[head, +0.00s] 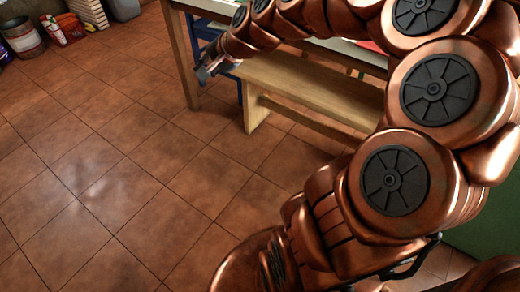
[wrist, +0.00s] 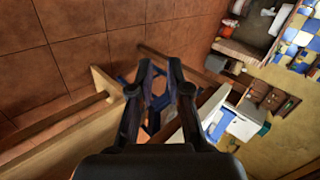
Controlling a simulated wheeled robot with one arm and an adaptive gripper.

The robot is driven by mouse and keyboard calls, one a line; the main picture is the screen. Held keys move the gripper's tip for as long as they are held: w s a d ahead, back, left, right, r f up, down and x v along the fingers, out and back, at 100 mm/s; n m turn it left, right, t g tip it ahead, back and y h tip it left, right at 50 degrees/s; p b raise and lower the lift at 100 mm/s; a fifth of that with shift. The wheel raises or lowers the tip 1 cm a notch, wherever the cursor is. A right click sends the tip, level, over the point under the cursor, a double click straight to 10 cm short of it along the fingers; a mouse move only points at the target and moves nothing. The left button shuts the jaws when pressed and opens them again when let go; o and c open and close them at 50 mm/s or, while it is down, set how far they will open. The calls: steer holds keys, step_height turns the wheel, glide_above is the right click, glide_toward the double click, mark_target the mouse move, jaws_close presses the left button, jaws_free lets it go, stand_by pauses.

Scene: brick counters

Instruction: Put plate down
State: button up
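No plate can be made out in either view. My gripper (head: 208,68) hangs beside the corner of a wooden table (head: 184,55) in the head view, above the end of a wooden bench. In the wrist view my gripper (wrist: 160,64) shows two dark fingers with a gap between the tips. Nothing is seen held between them; blue parts behind show through the gap. The tabletop is largely hidden by my arm in the head view.
The wooden bench (head: 310,88) stands along the table. Blue furniture (head: 212,32) is under the table. Open tiled floor (head: 110,170) fills the left. A metal bucket (head: 22,40) and a red container (head: 62,30) stand at the far left.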

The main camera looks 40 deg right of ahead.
steer(key=s+a+f+n+g, duration=0.4)
steer(key=s+a, duration=0.2)
steer(key=s, duration=0.2)
steer(key=s+a+f+n+g, duration=0.35)
steer(key=s+a, duration=0.25)
steer(key=s, duration=0.3)
steer(key=s+d+f+n+g+h, duration=0.1)
steer(key=s+n+g, duration=0.1)
steer(key=s, duration=0.6)
steer(key=s+d+f+n+g+h, duration=0.1)
steer(key=s+n+g+h, duration=0.1)
steer(key=s, duration=0.7)
steer(key=shift+f+n+g, duration=0.3)
steer(key=shift+n+g, duration=0.25)
steer(key=shift+n, duration=0.3)
steer(key=shift+r, duration=0.1)
step_height(320, 180, up, 34)
steer(key=w+t+p, duration=0.1)
steer(key=t+p, duration=0.1)
steer(key=p, duration=3)
steer(key=shift+w+d, duration=0.15)
steer(key=shift+w, duration=0.15)
